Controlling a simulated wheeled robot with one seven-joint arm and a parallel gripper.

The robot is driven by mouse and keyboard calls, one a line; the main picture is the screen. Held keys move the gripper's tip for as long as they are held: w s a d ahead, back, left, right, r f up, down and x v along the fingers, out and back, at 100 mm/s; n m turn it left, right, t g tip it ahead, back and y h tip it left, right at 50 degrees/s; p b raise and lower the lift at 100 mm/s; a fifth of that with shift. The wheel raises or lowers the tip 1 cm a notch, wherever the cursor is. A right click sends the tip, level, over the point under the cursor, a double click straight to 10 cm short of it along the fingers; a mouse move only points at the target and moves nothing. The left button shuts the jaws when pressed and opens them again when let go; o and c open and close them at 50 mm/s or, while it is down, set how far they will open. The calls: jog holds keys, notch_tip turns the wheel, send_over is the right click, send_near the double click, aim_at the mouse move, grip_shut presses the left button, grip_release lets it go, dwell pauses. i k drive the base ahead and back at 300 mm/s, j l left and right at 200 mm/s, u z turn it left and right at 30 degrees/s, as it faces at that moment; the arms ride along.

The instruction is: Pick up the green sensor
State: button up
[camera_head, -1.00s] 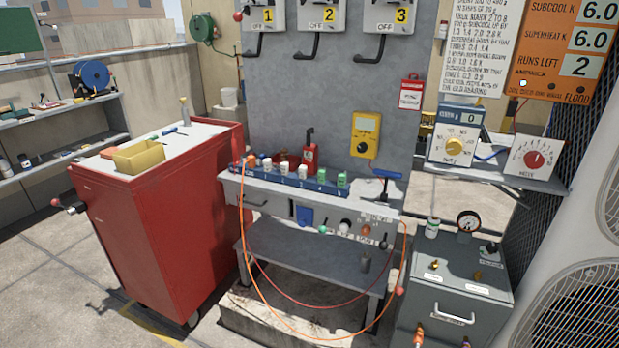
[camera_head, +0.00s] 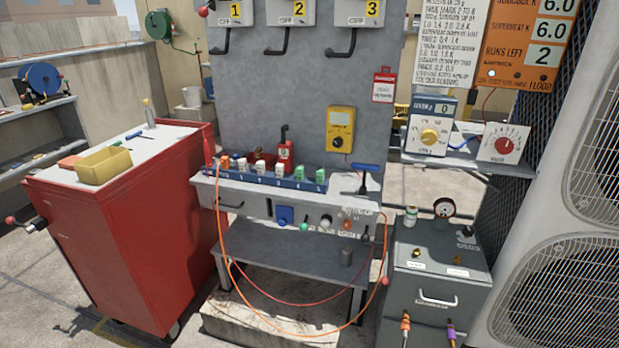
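Two small green-topped blocks stand side by side near the right end of a blue rack (camera_head: 262,180) on the grey workbench: a left green block (camera_head: 301,173) and a right green block (camera_head: 320,176). Either could be the green sensor; I cannot tell which. White-topped blocks (camera_head: 260,168) and an orange-topped one (camera_head: 225,162) stand farther left in the rack. A green knob (camera_head: 304,227) is on the bench front. My gripper is not in view.
A red cabinet (camera_head: 130,235) with a yellow bin (camera_head: 104,165) stands left of the bench. A grey case (camera_head: 435,285) stands at its right, near a condenser unit (camera_head: 560,150). An orange hose (camera_head: 228,270) loops before the bench. A blue-handled tool (camera_head: 365,170) stands right of the rack.

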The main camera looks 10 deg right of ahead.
aim_at(320, 174)
jog(key=z, duration=1.75)
jog(key=u, duration=1.7)
jog(key=i+j, duration=0.25)
jog(key=i, duration=0.2)
jog(key=i+j+u, duration=0.1)
jog(key=i+j, duration=0.15)
jog(key=i, duration=0.2)
jog(key=i+j+u, duration=0.1)
jog(key=i+j, duration=0.15)
jog(key=i, duration=0.15)
